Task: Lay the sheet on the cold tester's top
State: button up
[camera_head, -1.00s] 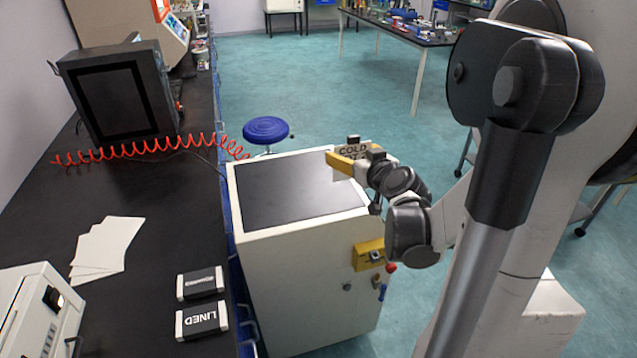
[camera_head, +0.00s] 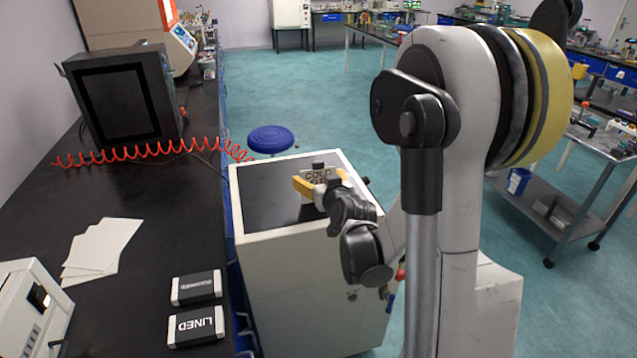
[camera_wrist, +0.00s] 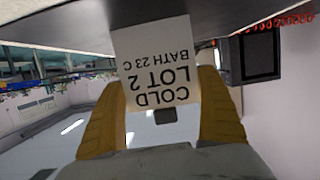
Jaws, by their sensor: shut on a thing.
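A small white sheet (camera_head: 318,176) printed "COLD LOT 2 BATH 23 C" stands upright in my gripper (camera_head: 308,188). In the wrist view the sheet (camera_wrist: 157,66) shows between the two yellow fingers, its print upside down. My gripper is shut on it and is over the right part of the dark top (camera_head: 262,200) of a white cabinet (camera_head: 290,290). I read no name on this cabinet, so I cannot tell whether it is the cold tester. I cannot tell whether the sheet touches the top. The left and middle of that top are bare.
A dark boxy machine (camera_head: 122,95) and a red coiled cord (camera_head: 150,152) are behind. A blue stool (camera_head: 271,138) stands beyond the cabinet.

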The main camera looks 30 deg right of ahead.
jog(key=shift+f, duration=0.15)
jog(key=o, duration=0.8)
jog(key=shift+c, duration=0.2)
